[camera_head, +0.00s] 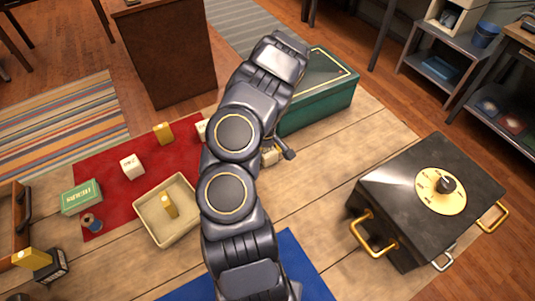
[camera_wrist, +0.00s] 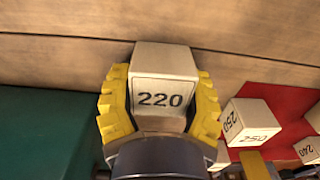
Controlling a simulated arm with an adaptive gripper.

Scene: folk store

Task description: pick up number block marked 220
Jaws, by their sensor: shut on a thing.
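The white block marked 220 (camera_wrist: 161,97) shows in the wrist view with its number facing the camera. My gripper (camera_wrist: 160,108) is shut on it, with one yellow ribbed finger against each side. In the head view my arm hides most of the gripper, and only a small pale piece shows beside the arm; I cannot tell whether it is block or finger. I cannot tell how far the block is above the wooden table.
A block marked 250 (camera_wrist: 247,121) sits on the red cloth (camera_wrist: 287,100), near a block marked 240 (camera_wrist: 309,150). A green chest (camera_head: 322,92) stands close behind the gripper. A shallow tray (camera_head: 150,217) and a black box with a dial (camera_head: 390,185) flank the arm.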

